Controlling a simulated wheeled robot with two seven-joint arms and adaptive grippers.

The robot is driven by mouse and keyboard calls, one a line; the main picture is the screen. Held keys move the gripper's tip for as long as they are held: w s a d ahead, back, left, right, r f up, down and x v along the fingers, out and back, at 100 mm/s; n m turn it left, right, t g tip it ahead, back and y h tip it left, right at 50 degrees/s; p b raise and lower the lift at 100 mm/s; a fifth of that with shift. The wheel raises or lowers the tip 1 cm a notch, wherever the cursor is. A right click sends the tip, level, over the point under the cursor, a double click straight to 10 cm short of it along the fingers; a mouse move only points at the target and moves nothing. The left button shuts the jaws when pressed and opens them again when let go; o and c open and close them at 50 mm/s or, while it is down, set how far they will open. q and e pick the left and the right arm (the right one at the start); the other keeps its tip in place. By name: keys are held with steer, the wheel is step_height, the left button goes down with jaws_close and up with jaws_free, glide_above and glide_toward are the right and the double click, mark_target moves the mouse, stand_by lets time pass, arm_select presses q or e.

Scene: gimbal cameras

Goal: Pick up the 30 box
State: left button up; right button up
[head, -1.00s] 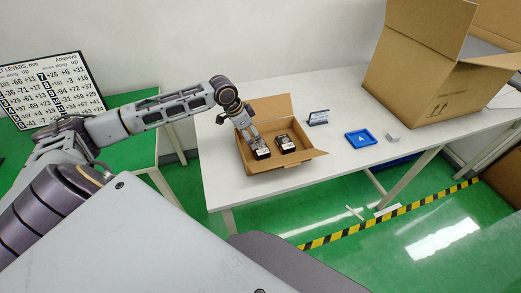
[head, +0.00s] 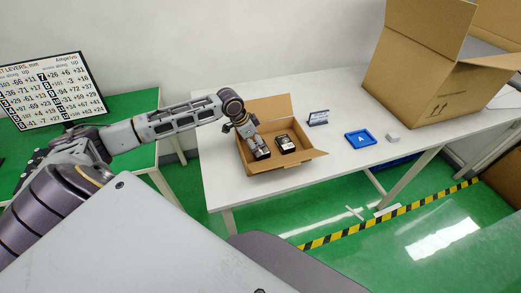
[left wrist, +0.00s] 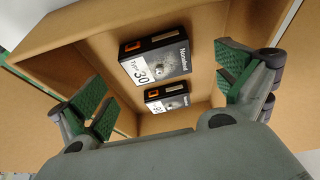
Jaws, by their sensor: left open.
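A black box (left wrist: 155,56) with a white label reading "Type 30" lies in the open cardboard box in the left wrist view. In the head view, one black box (head: 285,143) shows clearly on the right inside the cardboard box (head: 295,166); the other is largely hidden by my left gripper (head: 259,149). My left gripper (left wrist: 165,88) is open and empty, its green-padded fingers spread to either side of the boxes, apart from them. My right gripper is out of view.
The cardboard box's flaps and walls stand close around my left gripper.

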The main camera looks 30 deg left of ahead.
mark_target(260, 150)
arm_select(q)
steer(key=x, duration=0.2)
steer(key=shift+d+f, duration=0.2)
steer(key=shift+f, duration=0.1)
steer(key=shift+w+f, duration=0.1)
steer(key=shift+f, duration=0.2)
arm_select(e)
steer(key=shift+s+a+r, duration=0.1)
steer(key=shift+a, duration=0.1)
arm_select(q)
steer(key=c, duration=1.2)
